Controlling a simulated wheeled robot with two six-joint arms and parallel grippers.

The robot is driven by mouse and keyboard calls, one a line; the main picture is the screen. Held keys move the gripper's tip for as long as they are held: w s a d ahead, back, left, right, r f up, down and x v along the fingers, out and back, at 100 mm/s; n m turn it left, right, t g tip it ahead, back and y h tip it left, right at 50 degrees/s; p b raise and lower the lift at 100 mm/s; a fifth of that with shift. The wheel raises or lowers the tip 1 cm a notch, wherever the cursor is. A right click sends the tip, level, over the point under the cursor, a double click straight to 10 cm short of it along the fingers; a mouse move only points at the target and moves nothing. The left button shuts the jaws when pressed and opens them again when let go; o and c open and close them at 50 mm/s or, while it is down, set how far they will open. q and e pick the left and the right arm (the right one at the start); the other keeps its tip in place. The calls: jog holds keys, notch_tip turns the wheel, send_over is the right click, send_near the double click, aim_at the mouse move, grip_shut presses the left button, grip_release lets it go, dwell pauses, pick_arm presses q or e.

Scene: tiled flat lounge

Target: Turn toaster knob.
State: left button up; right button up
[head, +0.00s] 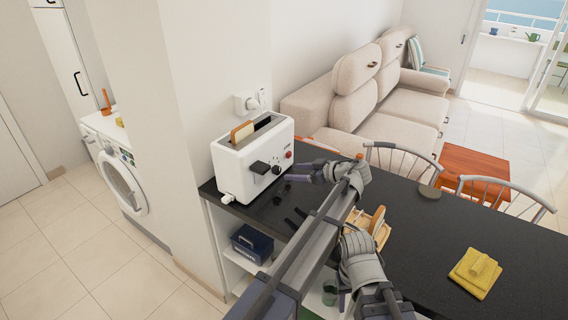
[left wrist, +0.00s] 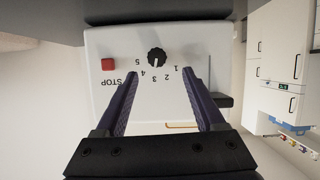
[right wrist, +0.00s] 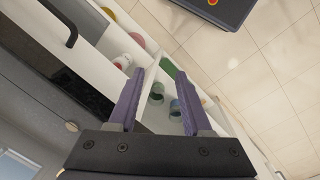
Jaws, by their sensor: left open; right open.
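The white toaster (head: 238,175) stands at the left end of the black counter, with a bread slice (head: 243,131) in its slot. Its black knob (left wrist: 157,57) shows in the left wrist view, upside down, amid printed numbers and beside a red STOP button (left wrist: 108,64). My left gripper (left wrist: 160,75) is open and faces the toaster's knob panel. The knob appears between and just beyond its fingertips; contact cannot be told. My right gripper (right wrist: 163,72) is open and empty, and its view looks toward shelves under the counter. In the head view my arms hide part of the counter.
A wooden rack with bread (head: 377,222) stands on the counter beyond my arm. A folded yellow cloth (head: 475,272) lies at right. A dark blue box (head: 252,243) sits on the shelf below. A wall socket (head: 246,103) is behind the toaster. Chairs line the counter's far side.

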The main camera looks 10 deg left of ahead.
aim_at(279, 169)
pick_arm(q)
jog(key=b+x, duration=0.1)
jog(key=x, duration=0.1)
jog(key=b+x, duration=0.1)
jog(key=x, duration=0.2)
jog(key=b+x, duration=0.1)
jog(key=x, duration=0.2)
jog(key=shift+w+d+r, duration=0.1)
jog(key=shift+w+r, duration=0.05)
jog(key=shift+w, duration=0.1)
grip_shut()
dwell(0.5)
